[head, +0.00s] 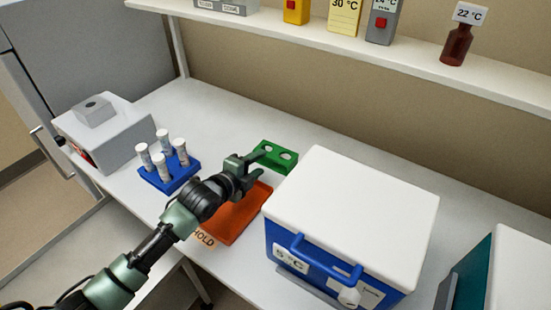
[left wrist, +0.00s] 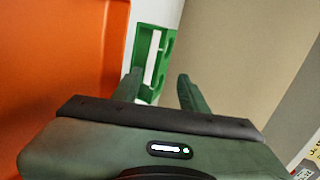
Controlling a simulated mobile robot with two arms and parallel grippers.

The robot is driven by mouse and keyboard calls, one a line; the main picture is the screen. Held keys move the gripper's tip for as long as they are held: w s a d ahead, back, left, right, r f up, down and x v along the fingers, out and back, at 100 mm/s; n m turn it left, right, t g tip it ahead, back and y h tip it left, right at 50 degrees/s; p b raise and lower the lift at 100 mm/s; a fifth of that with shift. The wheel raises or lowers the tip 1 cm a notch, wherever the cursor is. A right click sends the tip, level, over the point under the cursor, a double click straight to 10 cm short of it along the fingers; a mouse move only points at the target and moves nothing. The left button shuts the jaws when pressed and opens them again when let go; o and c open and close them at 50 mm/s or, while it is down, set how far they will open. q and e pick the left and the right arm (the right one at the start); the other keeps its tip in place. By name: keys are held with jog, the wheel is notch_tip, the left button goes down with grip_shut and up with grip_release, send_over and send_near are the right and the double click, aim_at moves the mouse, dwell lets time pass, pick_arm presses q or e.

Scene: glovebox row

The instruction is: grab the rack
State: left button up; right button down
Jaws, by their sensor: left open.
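A green rack (head: 277,154) with round holes lies on the bench beside the white lid of the blue cooler. It looks empty. My left gripper (head: 262,164) is open just in front of it, its fingers pointing at its near side. In the left wrist view the green rack (left wrist: 142,50) shows beyond the fingertips, closer to the left finger. I cannot tell whether a finger touches it. A blue rack (head: 180,178) holding several white-capped tubes stands to the left of the gripper. My right gripper is in neither view.
The blue cooler (head: 350,215) stands close on the right. A grey device (head: 110,135) is at the left. Bare bench lies behind the blue rack.

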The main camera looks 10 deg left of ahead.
aim_at(272, 156)
pick_arm(q)
jog(key=x, duration=0.2)
jog(key=p+x, duration=0.1)
jog(key=x, duration=0.3)
jog(key=shift+w+d, duration=0.25)
jog(key=shift+d, duration=0.15)
jog(key=shift+w+d+f+p, duration=0.1)
jog(key=shift+w+f+p, duration=0.1)
jog(key=shift+w+p, duration=0.1)
